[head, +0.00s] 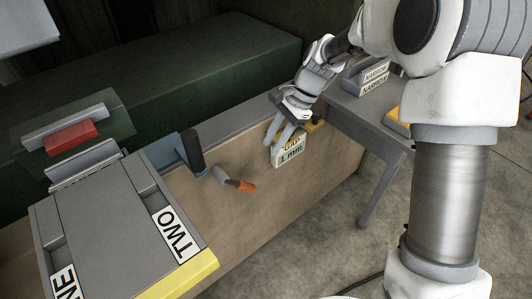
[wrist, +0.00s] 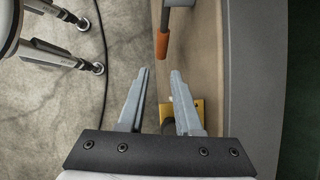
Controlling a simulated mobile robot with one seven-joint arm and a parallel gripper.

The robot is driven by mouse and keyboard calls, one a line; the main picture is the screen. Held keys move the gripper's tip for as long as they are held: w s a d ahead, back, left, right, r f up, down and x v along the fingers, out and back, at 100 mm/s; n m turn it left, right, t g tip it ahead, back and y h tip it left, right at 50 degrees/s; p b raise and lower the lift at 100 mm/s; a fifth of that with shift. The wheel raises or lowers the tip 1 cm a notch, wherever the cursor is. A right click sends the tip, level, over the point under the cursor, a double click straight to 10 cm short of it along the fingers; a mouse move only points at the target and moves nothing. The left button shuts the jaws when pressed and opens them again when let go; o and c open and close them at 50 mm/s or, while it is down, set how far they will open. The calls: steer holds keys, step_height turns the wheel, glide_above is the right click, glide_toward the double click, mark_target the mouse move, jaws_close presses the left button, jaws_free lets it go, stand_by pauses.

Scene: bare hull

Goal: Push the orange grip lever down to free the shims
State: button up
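The orange grip lever (head: 240,184) sticks out from the front of the brown panel (head: 290,195) in the head view, on a short grey arm that slopes down to the right. In the wrist view its orange grip (wrist: 162,45) lies ahead of the fingertips, roughly in line with the space between them. My gripper (head: 274,138) is to the right of the lever and apart from it, in front of a white "GAP 1 mm" label (head: 291,151). In the wrist view my gripper (wrist: 161,71) is open, with nothing between its fingers. I cannot make out the shims for certain.
A yellow block (wrist: 197,107) sits beside the right finger. Left of the lever are a blue bracket with a dark block (head: 192,150) and a grey unit labelled "TWO" (head: 172,234). Labelled holders (head: 374,82) stand on the grey table at right. A dark cable (wrist: 104,60) crosses the floor.

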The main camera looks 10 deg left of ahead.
steer(key=shift+s+a+f+t+h+b, duration=0.2)
steer(key=shift+a+f+t+h+b, duration=0.1)
steer(key=shift+t+h+b, duration=0.25)
steer(key=shift+c, duration=1.1)
steer(key=shift+r+t+h, duration=0.1)
steer(key=shift+t+h, duration=0.15)
steer(key=shift+h, duration=0.1)
jaws_close()
steer(key=b, duration=0.6)
glide_above(253, 187)
steer(key=shift+t, duration=0.4)
steer(key=shift+w+f, duration=0.2)
steer(key=shift+f, duration=5.6)
steer(key=shift+f+p, duration=0.1)
steer(key=shift+p, duration=0.2)
